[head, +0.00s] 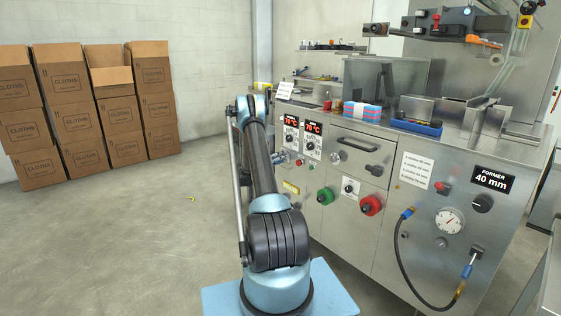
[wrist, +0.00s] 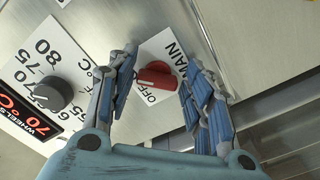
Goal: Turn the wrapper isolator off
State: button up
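My gripper (wrist: 163,60) is open, with one blue finger on each side of the handle. Gaps show between both fingers and the handle, and nothing is held.
A black dial (wrist: 53,94) with a temperature scale and a red WHEELS display (wrist: 22,117) sit left of the isolator. The steel machine (head: 345,215) also carries a green button (head: 325,196), a red button (head: 371,205) and a looped hose (head: 402,262).

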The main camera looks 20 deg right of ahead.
jog(key=c, duration=0.5)
jog(key=shift+c, duration=0.2)
jog(key=shift+n, duration=0.5)
jog(key=n, duration=0.2)
jog(key=shift+n, duration=0.4)
jog(key=shift+o, duration=0.2)
jog(key=n, duration=0.4)
jog(key=shift+a+r+n, duration=0.1)
jog(key=shift+r+n, duration=0.05)
jog(key=shift+n, duration=0.15)
jog(key=n, duration=0.4)
jog(key=shift+r+n, duration=0.1)
jog(key=shift+n, duration=0.2)
jog(key=n, duration=0.4)
jog(key=shift+r+n, duration=0.1)
jog(key=shift+n, duration=0.3)
jog(key=shift+c, duration=0.2)
jog(key=shift+o, duration=0.2)
jog(key=shift+c, duration=0.2)
